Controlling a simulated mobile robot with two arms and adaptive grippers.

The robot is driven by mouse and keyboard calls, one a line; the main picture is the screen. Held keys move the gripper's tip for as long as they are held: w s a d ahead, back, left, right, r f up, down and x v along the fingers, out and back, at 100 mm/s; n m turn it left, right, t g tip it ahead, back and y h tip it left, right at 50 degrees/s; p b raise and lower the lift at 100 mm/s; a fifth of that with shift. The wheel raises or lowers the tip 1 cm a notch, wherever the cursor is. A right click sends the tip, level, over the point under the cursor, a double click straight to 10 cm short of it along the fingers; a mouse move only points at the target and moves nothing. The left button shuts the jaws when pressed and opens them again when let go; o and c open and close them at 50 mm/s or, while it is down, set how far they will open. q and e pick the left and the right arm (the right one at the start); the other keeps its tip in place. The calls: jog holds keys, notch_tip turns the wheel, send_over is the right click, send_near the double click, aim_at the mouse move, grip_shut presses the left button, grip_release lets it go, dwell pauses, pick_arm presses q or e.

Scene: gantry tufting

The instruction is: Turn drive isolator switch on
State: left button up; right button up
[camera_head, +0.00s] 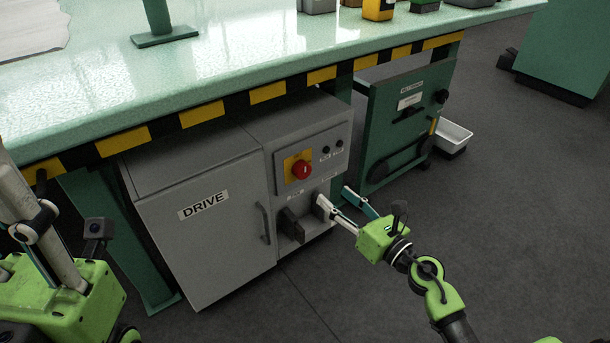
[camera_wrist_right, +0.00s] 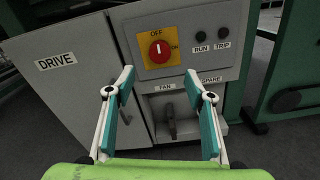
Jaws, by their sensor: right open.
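The drive isolator switch (camera_head: 301,170) is a red round knob on a yellow plate on the grey DRIVE cabinet (camera_head: 215,240). In the right wrist view the knob (camera_wrist_right: 159,50) has its white mark pointing up toward OFF; ON is at the plate's right. My right gripper (camera_head: 336,197) is open and empty, in front of the panel and below and right of the knob in the head view. In the right wrist view its fingers (camera_wrist_right: 158,78) are spread below the knob, apart from it. My left gripper (camera_head: 45,240) is at the left edge, partly cut off.
RUN and TRIP lamps (camera_wrist_right: 211,38) are right of the knob. A recess with a dark handle (camera_wrist_right: 170,122) is below it, and the cabinet door handle (camera_head: 263,223) is to its left. The striped table edge (camera_head: 268,92) overhangs the cabinet. A green unit (camera_head: 405,120) stands to the right.

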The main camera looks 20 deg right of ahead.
aim_at(306, 171)
jog(key=b+x, duration=0.2)
jog(key=x, duration=1)
jog(key=shift+w+a+f, duration=0.1)
jog(key=shift+w, duration=0.1)
jog(key=c, duration=1.1)
